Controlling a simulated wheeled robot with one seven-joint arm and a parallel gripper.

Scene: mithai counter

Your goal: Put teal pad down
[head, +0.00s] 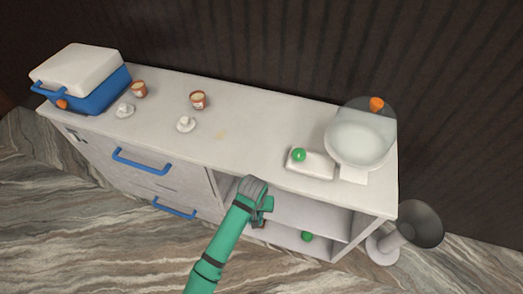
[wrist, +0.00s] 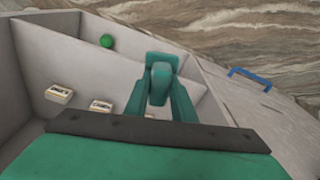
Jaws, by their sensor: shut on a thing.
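My gripper (head: 266,204) is at the open front of the counter, beside the shelf opening. In the wrist view my gripper (wrist: 162,62) is shut on a small teal piece, the teal pad (wrist: 159,85), between its two teal fingers. Its colour nearly matches the fingers, so its edges are hard to make out. In the head view I cannot tell the pad from the gripper. The pad is held up; whether it touches any surface is unclear.
The counter's open shelf bay holds a green ball (head: 307,236), also in the wrist view (wrist: 107,41). Small pale boxes (wrist: 60,93) line the bay. The countertop (head: 245,150) has free room at its middle. A blue drawer handle (head: 141,161) sticks out left.

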